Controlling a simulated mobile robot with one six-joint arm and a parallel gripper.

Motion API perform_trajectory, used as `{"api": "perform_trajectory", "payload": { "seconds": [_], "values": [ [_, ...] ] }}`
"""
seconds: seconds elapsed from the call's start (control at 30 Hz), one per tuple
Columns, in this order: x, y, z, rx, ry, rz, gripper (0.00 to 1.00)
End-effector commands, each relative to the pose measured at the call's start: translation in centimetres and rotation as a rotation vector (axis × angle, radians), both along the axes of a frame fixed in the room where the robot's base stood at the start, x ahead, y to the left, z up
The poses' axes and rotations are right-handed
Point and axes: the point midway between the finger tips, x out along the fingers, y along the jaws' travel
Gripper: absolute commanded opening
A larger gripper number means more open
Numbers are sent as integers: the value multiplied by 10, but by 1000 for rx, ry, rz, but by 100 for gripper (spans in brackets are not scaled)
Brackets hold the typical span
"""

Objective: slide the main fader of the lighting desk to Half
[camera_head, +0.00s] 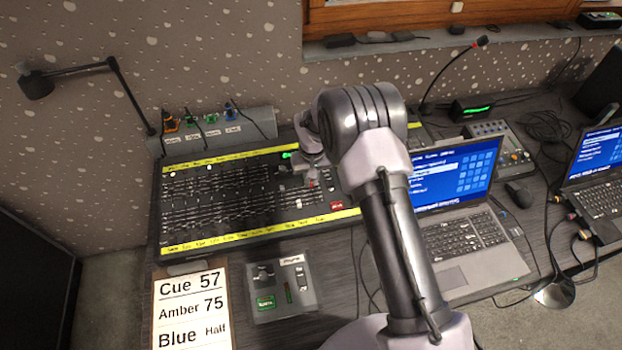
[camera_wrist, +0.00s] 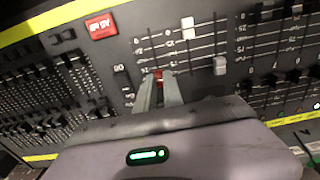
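The lighting desk (camera_head: 240,205) is a black panel with yellow strips and many faders. A small red fader cap (camera_wrist: 158,73) sits on a slot in its right part; it also shows in the head view (camera_head: 311,184). My gripper (camera_wrist: 160,80) is down at the desk with its two fingertips close on either side of this red cap, seemingly closed on it. The fingers partly hide the cap and its slot. Scale marks are too blurred to read surely.
A red button (camera_wrist: 100,25) lies left of the gripper in the wrist view. A sheet (camera_head: 190,310) reads "Cue 57, Amber 75, Blue Half". A small grey box (camera_head: 280,285) sits in front of the desk. A laptop (camera_head: 455,240) stands right of my arm.

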Motion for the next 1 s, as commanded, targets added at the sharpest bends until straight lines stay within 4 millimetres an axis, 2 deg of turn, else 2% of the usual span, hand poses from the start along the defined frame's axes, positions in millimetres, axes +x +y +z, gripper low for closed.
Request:
{"api": "perform_trajectory", "payload": {
  "seconds": [0.6,0.77,0.8,0.83,1.0],
  "values": [
    [-27,-8,-3,-1,3,0,0],
    [-28,-8,-3,0,1,0,0],
    [-28,-8,-3,0,1,0,18],
    [-28,-8,-3,0,1,0,22],
    [-28,-8,-3,0,1,0,22]
  ]
}}
